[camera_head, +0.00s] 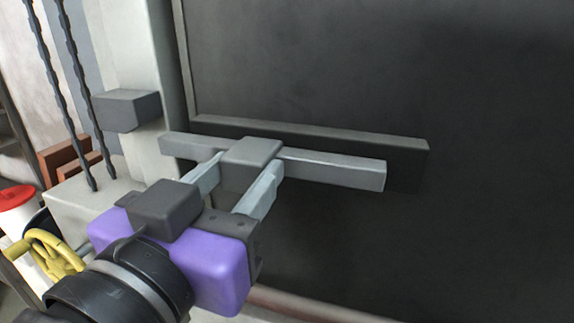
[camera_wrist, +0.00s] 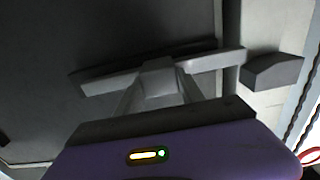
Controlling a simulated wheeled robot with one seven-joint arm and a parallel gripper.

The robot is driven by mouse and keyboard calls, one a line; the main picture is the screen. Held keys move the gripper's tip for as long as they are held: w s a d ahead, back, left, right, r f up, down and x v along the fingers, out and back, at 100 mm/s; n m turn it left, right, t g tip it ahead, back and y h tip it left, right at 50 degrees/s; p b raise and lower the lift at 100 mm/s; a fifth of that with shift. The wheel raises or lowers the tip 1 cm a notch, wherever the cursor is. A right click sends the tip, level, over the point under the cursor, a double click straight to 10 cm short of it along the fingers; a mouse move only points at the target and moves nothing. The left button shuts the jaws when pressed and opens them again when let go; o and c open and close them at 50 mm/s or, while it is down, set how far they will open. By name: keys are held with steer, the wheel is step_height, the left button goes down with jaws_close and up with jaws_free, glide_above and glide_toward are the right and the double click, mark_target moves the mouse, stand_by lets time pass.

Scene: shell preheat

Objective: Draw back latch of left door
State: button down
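The latch is a grey horizontal bar (camera_head: 335,170) on the dark door panel (camera_head: 400,70), with a block-shaped knob (camera_head: 252,151) on it. In the head view the bar's left end reaches past the door's edge, in front of the pale frame. In the wrist view the bar (camera_wrist: 213,61) also crosses the door edge, on the right. My gripper (camera_head: 242,172) has one pale finger on each side of the knob, and they appear closed against it. The knob also shows between the fingers in the wrist view (camera_wrist: 160,82). The finger contact faces are partly hidden.
A dark grey block (camera_head: 128,110) sticks out from the pale frame (camera_head: 135,60), left of the bar's end. Two twisted dark rods (camera_head: 80,95) stand further left. A red-topped white container and a yellow object (camera_head: 55,255) are at lower left. The door right of the bar is clear.

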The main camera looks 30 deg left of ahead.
steer(key=c, duration=0.7)
jaws_free()
steer(key=shift+w+d, duration=0.1)
steer(key=shift+d, duration=0.2)
steer(key=shift+s, duration=0.25)
steer(key=b+v, duration=0.1)
steer(key=v, duration=0.6)
steer(key=shift+s+b, duration=0.2)
steer(key=shift+b, duration=0.15)
